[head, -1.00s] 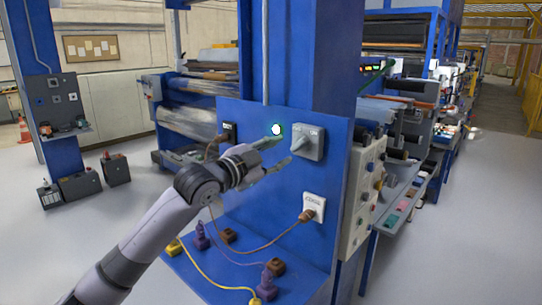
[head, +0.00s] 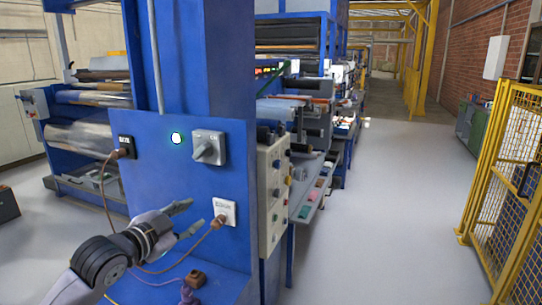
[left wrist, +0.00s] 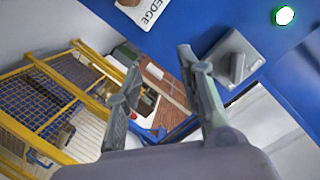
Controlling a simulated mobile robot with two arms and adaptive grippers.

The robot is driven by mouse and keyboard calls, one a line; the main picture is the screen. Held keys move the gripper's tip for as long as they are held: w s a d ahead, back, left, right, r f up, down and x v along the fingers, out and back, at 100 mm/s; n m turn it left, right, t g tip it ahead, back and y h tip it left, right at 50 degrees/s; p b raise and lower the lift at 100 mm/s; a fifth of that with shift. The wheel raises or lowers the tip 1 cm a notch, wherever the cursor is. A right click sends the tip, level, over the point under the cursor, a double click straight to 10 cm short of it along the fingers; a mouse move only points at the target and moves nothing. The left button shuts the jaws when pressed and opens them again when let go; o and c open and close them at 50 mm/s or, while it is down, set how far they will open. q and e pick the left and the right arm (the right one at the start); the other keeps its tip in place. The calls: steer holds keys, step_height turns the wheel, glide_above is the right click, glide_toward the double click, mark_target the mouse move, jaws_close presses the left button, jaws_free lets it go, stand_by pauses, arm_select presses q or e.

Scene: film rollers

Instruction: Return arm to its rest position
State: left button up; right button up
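My left gripper (head: 193,217) is open and empty in front of the blue panel (head: 158,190), left of the white socket (head: 224,211) with a brown plug in it. In the left wrist view its two fingers (left wrist: 158,75) stand apart with nothing between them. The grey rotary switch (head: 208,148) and the green-lit round button (head: 177,138) are above the gripper, and the switch (left wrist: 232,62) also shows beside one finger in the left wrist view. My right gripper is not in view.
A black socket (head: 124,147) with a brown cable is at the panel's left. More plugs (head: 195,279) lie on the blue shelf below. A side box with buttons (head: 273,195) stands right of the panel. A yellow mesh fence (head: 510,190) is at the far right, with open floor (head: 400,210) between.

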arm_select(q)
steer(key=s+d+f+n+g+y, duration=0.1)
steer(key=s+d+f+n+g, duration=0.15)
steer(key=s+f, duration=0.7)
steer(key=s+d+f+n+g+y, duration=0.1)
steer(key=s+f+n+g, duration=0.15)
steer(key=s+f, duration=0.7)
steer(key=s+a+f+n+g+y, duration=0.1)
steer(key=s+f+n+g+y, duration=0.15)
steer(key=s+f, duration=0.55)
steer(key=s+a+f+n+g+y, duration=0.1)
steer(key=s+a+f+n+g, duration=0.3)
steer(key=s, duration=0.6)
step_height(320, 180, down, 27)
steer(key=s+d+m, duration=0.2)
steer(key=s+a+f+g, duration=0.2)
steer(key=s+f, duration=1.4)
steer(key=s, duration=0.1)
steer(key=shift+a+f, duration=0.3)
steer(key=shift+f, duration=0.1)
